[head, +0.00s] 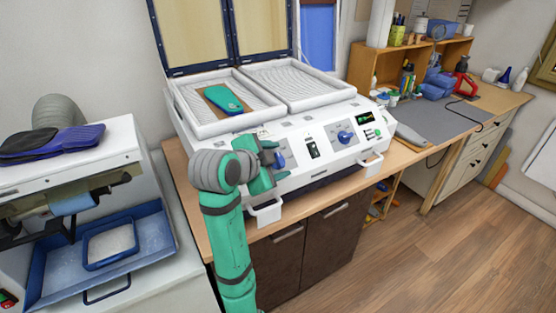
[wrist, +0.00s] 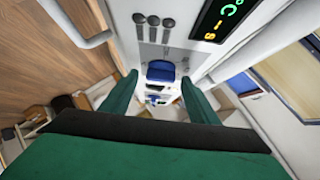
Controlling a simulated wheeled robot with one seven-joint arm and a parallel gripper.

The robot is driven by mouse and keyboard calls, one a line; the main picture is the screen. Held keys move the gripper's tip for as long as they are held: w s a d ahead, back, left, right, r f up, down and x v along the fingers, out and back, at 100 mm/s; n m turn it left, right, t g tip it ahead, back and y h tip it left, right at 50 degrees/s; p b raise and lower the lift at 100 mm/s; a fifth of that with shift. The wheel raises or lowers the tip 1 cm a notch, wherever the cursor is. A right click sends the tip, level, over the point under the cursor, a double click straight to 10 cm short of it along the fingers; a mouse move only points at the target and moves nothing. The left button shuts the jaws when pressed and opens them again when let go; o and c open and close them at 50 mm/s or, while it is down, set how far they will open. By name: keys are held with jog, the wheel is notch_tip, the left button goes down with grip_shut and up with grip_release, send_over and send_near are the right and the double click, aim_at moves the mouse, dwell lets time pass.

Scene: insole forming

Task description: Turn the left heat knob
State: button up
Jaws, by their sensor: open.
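The left heat knob (head: 280,160) is a small blue knob on the white sloping front panel of the forming machine (head: 316,180). My gripper (head: 283,159) is at this knob in the head view, partly covering it and the panel to its left. In the wrist view the blue knob (wrist: 160,70) lies between the two green fingertips (wrist: 159,76), with a gap on each side. My gripper is open and holds nothing. The right knob (head: 345,137), also blue, is farther right on the panel.
A black rocker switch (head: 312,149) sits between the knobs. White handles (head: 265,212) stick out from the machine's front. A teal insole (head: 223,97) lies in the left white tray (head: 198,125). A lit display (wrist: 222,20) is close by in the wrist view.

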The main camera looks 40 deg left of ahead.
jog(key=v, duration=1)
jog(key=shift+s, duration=0.2)
jog(key=shift+w+f, duration=0.1)
jog(key=shift+w, duration=0.05)
